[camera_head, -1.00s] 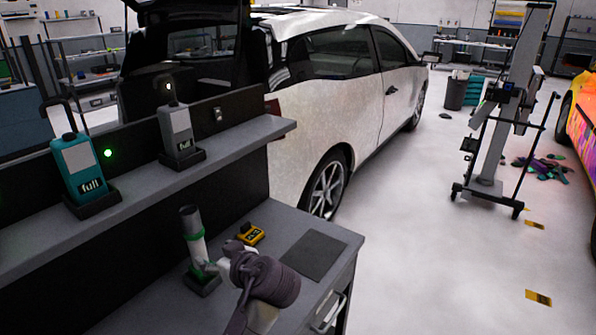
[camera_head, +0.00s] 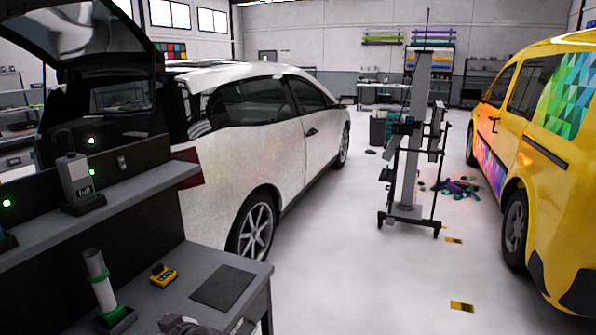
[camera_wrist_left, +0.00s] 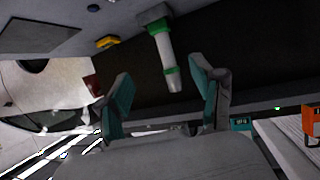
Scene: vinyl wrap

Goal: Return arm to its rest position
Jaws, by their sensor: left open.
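My left gripper (camera_wrist_left: 162,92) shows in the left wrist view with its two teal-padded fingers wide apart and nothing between them. In the head view only a dark part of my arm (camera_head: 188,326) shows at the bottom edge. A white tube with green bands (camera_head: 101,282) stands in a dark holder on the grey workbench (camera_head: 185,300). The tube also shows in the left wrist view (camera_wrist_left: 166,48), beyond the fingers and apart from them; that view looks upside down. My right gripper is not in view.
A yellow device (camera_head: 163,275) and a dark mat (camera_head: 223,287) lie on the bench. A grey bottle (camera_head: 76,180) stands on the shelf above. A white car (camera_head: 250,140) is behind, a wheeled stand (camera_head: 410,160) and yellow van (camera_head: 550,170) to the right.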

